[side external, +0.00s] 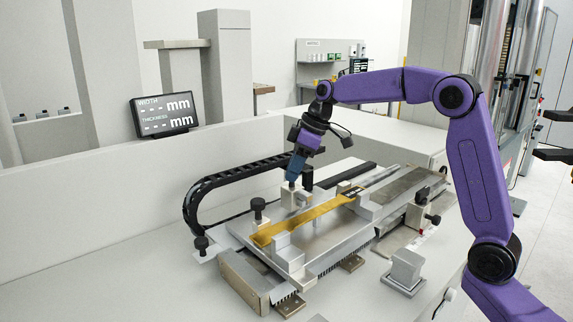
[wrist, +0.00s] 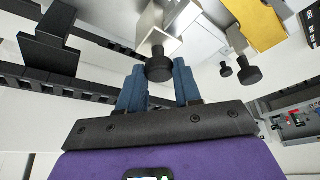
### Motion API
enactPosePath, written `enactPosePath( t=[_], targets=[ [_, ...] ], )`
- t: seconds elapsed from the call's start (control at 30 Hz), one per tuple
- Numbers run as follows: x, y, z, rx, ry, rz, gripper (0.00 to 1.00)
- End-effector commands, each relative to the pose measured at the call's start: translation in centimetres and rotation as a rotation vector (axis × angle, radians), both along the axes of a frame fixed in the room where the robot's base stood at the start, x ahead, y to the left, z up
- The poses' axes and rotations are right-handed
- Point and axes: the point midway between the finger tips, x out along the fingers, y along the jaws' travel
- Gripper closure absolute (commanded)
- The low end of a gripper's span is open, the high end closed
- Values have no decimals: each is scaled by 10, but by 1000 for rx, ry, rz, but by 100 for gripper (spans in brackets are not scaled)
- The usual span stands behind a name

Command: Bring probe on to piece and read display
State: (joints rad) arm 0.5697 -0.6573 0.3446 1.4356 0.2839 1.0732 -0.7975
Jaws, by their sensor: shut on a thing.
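The golden flat piece (side external: 303,221) lies along the metal fixture (side external: 325,240), between small clamp blocks. Part of it shows as a yellow strip at the top right of the wrist view (wrist: 258,22). The display (side external: 163,115) stands at the back left and shows WIDTH and THICKNESS in mm with dashes instead of numbers. My gripper (side external: 292,180) points down at a light block (side external: 289,198) beside the piece. In the wrist view its blue fingers are on either side of a black knob (wrist: 158,68), shut on it. The probe's tip cannot be made out.
A black cable chain (side external: 200,200) curves around the fixture's left and back. Black knobs (side external: 258,206) stand up around the fixture. A grey block (side external: 405,270) stands in front on the bench. The front left bench is clear.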

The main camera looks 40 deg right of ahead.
Motion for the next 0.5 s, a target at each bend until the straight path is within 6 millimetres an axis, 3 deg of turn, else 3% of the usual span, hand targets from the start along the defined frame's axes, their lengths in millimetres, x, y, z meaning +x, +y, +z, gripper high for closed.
enactPosePath(
  t=[0.2, 0.5],
  targets=[
    [-26, 0, 1, 1, -4, 0, 91],
    [-33, 0, 1, 0, -2, 1, 91]
  ],
)
